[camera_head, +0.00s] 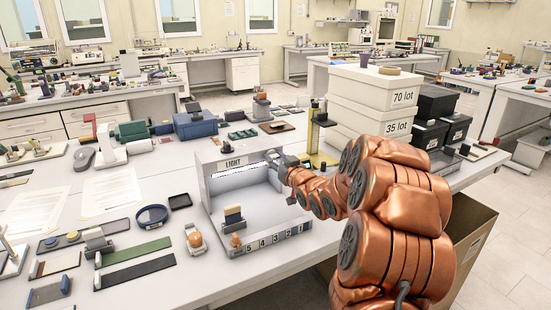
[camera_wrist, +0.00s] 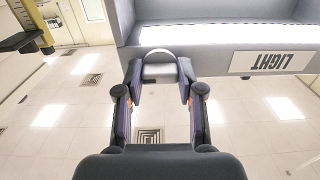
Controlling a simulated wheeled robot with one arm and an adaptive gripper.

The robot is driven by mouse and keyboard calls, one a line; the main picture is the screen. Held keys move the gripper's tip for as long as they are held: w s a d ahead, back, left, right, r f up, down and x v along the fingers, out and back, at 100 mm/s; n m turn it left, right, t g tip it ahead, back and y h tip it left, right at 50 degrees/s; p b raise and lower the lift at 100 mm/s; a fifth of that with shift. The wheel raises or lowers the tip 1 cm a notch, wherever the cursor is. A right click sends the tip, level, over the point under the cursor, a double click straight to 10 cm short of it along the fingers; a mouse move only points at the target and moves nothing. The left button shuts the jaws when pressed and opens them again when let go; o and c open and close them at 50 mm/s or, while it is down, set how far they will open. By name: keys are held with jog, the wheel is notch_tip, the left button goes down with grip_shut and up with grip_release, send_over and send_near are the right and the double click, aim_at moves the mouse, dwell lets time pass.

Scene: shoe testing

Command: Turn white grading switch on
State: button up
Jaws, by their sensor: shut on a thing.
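The grey light box (camera_head: 212,190) marked LIGHT stands on the white bench, open at the front. Its strip light (camera_head: 240,170) glows white, and the strip also shows in the wrist view (camera_wrist: 215,33). My gripper (camera_head: 281,166) is at the upper right edge of the box. In the wrist view, my gripper's fingers (camera_wrist: 158,78) are shut on a small pale rounded part (camera_wrist: 157,56) at the box's edge. I take it for the white switch, but its position cannot be read. The upside-down LIGHT label (camera_wrist: 268,61) shows at the right.
A numbered strip (camera_head: 277,238) and an orange knob (camera_head: 235,241) lie along the box's front. White boxes (camera_head: 372,98) and black boxes (camera_head: 435,103) stand behind my arm. A yellow-based stand (camera_head: 318,158) is close behind my gripper. An open cardboard box (camera_head: 473,235) stands at the right.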

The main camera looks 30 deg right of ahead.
dwell(0.4)
jog(key=o, duration=1.1)
jog(key=shift+o, duration=0.2)
jog(key=shift+s, duration=0.1)
jog(key=s+a, duration=0.1)
jog(key=s, duration=1)
jog(key=shift+s, duration=0.4)
jog(key=shift+a, duration=0.1)
